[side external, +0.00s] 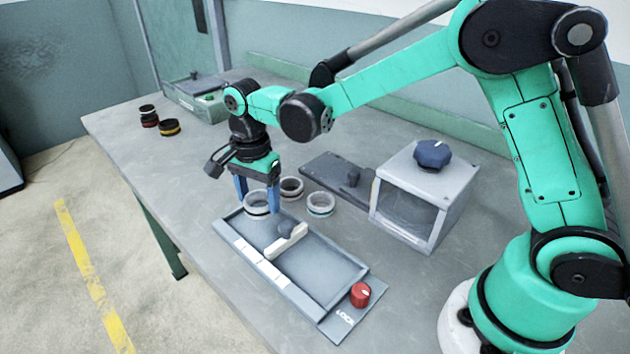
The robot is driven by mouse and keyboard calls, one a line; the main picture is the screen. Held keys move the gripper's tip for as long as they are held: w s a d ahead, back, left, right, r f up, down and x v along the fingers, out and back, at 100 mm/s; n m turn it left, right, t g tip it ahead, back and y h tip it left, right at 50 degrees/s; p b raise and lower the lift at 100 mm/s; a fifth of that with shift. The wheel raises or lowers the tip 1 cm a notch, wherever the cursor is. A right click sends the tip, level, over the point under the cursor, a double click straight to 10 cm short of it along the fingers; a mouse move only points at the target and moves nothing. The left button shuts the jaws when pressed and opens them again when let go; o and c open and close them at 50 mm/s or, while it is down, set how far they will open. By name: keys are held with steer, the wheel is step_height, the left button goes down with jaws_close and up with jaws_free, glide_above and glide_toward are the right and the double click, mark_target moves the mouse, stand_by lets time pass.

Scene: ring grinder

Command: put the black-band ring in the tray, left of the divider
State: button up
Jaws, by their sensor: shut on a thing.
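My gripper (257,198) points down with its blue fingers on either side of a pale grey ring with a black band (257,204), shut on it. The ring is upright, at the far left end of the grey tray (330,305). I cannot tell whether it touches the tray floor. The cream divider (287,243) with a dark knob crosses the tray, and the ring is to the left of it.
A brown-band ring (291,188) and a teal-band ring (320,204) stand close behind the tray. A grey box with a dark knob (432,153) and a dark plate (330,172) are behind. A red knob (360,294) is at the tray's right end. Dark rings (168,127) stand far left.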

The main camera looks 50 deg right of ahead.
mark_target(263, 227)
steer(key=shift+f, duration=1.95)
steer(key=shift+f, duration=0.15)
steer(key=o, duration=1.4)
steer(key=shift+c, duration=0.2)
step_height(263, 227, up, 12)
steer(key=s+d+n+t, duration=0.7)
steer(key=s+n, duration=0.5)
steer(key=n, duration=0.2)
steer(key=shift+d+n, duration=0.3)
